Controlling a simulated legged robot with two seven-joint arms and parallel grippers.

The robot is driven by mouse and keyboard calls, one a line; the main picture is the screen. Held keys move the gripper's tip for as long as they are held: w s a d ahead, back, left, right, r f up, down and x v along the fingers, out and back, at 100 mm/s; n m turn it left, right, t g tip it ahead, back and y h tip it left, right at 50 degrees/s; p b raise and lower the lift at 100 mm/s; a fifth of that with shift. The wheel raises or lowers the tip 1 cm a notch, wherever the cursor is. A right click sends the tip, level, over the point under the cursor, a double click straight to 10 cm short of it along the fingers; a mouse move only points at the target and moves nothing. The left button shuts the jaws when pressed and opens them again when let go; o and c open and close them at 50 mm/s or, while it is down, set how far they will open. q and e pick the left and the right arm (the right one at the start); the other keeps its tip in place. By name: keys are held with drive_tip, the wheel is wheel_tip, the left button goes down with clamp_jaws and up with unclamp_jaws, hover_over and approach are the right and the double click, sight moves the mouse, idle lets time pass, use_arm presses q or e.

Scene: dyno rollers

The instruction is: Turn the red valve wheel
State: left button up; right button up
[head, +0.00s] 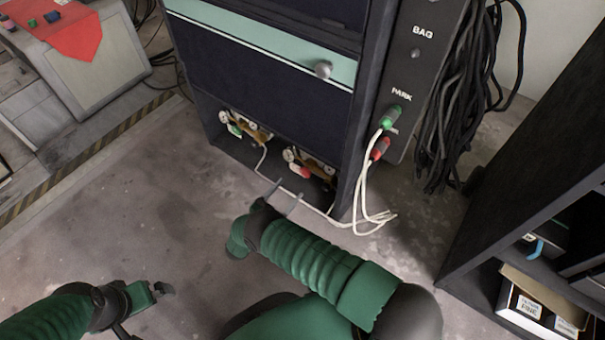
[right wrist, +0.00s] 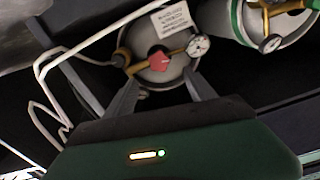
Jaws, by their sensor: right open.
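The red valve wheel (head: 304,172) is low in the open bay of the dark cabinet, among brass fittings and gauges. In the right wrist view the red wheel (right wrist: 160,62) sits on a brass fitting in front of a pale cylinder end (right wrist: 152,42). My right gripper (head: 285,190) is open and empty, just in front of the bay. In the right wrist view its fingertips (right wrist: 160,77) are spread on either side of the wheel's line, with the wheel a little beyond; contact cannot be told. My left gripper (head: 160,289) is low at the left, over bare floor.
A second cylinder with a green band (right wrist: 237,22) and brass gauges stands beside it. A white hose (head: 262,158) runs from the fittings along the bay front to cables at the right. A dark shelf (head: 510,165) stands at right. The floor at left is clear.

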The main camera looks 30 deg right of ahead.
drive_tip(key=b+x, duration=0.3)
drive_tip(key=x, duration=0.7)
drive_tip(key=shift+w+d, duration=0.1)
drive_tip(key=shift+d, duration=0.2)
drive_tip(key=c, duration=1.3)
drive_tip(key=shift+c, duration=0.2)
